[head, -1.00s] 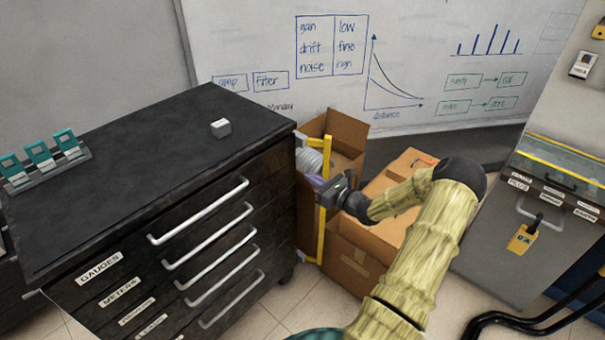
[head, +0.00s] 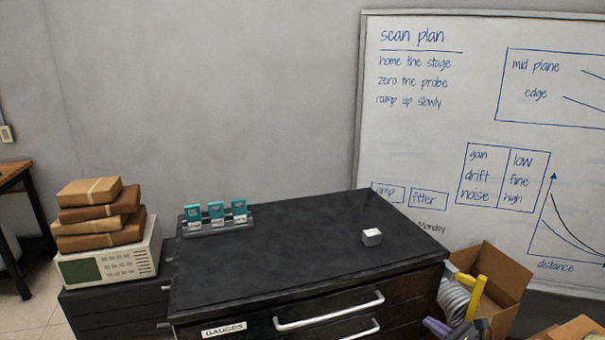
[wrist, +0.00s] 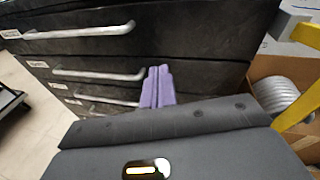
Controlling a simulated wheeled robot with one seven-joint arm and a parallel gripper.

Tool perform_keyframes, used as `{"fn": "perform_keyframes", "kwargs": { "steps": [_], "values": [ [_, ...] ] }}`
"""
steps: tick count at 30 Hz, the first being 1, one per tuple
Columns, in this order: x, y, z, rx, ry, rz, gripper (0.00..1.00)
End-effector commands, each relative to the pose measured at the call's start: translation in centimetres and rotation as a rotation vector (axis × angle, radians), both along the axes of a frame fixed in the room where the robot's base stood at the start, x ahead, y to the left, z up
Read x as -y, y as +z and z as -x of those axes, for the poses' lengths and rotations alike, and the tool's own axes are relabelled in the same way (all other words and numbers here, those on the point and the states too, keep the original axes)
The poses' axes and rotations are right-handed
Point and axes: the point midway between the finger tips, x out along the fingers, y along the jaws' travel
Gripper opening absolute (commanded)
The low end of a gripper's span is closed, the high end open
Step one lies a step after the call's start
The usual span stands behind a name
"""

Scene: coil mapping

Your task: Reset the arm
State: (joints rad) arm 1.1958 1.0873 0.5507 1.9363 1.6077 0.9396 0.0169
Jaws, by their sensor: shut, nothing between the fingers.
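My gripper shows in the wrist view as two purple fingers (wrist: 157,88) pressed together, shut with nothing between them. The fingers point toward the drawer fronts of the black cabinet (wrist: 200,40); I cannot tell how near they are. In the head view the purple fingers of my gripper (head: 437,327) show at the bottom edge, in front of the right end of the black cabinet (head: 290,260). The rest of my arm is mostly out of that view.
A small grey block (head: 371,237) and a rack of teal gauges (head: 215,217) stand on the cabinet. Brown parcels (head: 97,215) sit on an instrument (head: 110,260) at left.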

Motion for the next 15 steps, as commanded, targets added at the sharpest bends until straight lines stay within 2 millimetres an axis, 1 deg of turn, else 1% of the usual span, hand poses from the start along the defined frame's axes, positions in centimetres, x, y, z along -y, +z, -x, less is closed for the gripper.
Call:
{"fn": "perform_keyframes", "kwargs": {
  "steps": [1, 3, 6, 8, 9, 12, 15],
  "values": [
    [-3.2, 0.9, 0.2, -0.023, 0.107, 0.076, 0.0],
    [-7.0, 1.3, 1.3, -0.056, 0.256, 0.192, 0.0],
    [-11.6, 1.8, 3.4, -0.093, 0.46, 0.359, 0.0],
    [-13.8, 2.2, 4.9, -0.107, 0.578, 0.462, 0.0],
    [-15.1, 2.4, 5.9, -0.113, 0.655, 0.531, 0.0],
    [-17.6, 3.2, 8.5, -0.117, 0.838, 0.705, 0.0],
    [-19.2, 4.3, 11.1, -0.105, 1.008, 0.884, 0.0]
  ]
}}
